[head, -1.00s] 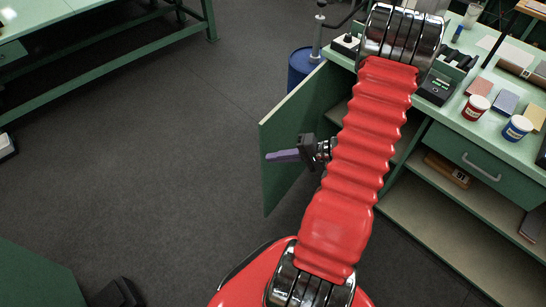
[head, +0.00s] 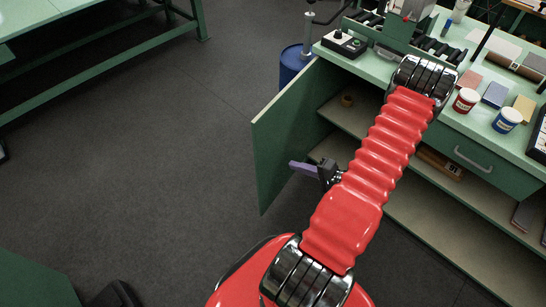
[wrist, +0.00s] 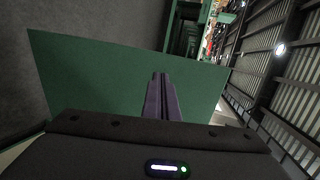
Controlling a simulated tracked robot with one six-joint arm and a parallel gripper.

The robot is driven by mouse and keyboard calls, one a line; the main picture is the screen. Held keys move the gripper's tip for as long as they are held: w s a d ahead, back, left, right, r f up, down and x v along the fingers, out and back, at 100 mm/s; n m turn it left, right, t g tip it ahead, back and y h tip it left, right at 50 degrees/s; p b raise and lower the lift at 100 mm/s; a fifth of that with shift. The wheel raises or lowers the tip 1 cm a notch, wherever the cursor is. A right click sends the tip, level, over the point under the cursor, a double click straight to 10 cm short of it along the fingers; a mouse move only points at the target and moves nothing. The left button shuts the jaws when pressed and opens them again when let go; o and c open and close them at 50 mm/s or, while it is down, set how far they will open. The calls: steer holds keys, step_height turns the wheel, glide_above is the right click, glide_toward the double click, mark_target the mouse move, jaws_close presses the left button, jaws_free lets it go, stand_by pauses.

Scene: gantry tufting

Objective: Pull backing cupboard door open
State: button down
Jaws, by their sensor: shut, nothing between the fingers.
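The green backing cupboard door (head: 280,135) stands wide open in the head view, swung out from the left end of the bench cupboard. My gripper (head: 291,164) has its purple fingers together and empty, pointing left in front of the door's cupboard-side face. In the wrist view the door (wrist: 100,85) fills much of the picture beyond the closed fingers (wrist: 161,76). I cannot tell whether the fingertips touch it. The door's handle is not visible. The open cupboard shows a shelf (head: 345,118) with a small brown roll (head: 347,101) on it.
A blue drum (head: 292,62) stands behind the door. The bench top (head: 470,125) holds a red tub (head: 465,100), a blue tub (head: 507,120) and a control box (head: 344,43). A closed drawer (head: 475,160) is under it. The floor (head: 150,150) left of the door is clear.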

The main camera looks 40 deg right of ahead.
glide_toward(259, 152)
steer(key=x, duration=0.4)
steer(key=shift+w+a+f, duration=0.25)
steer(key=shift+f, duration=0.1)
steer(key=shift+w+a, duration=0.1)
steer(key=shift+w, duration=0.6)
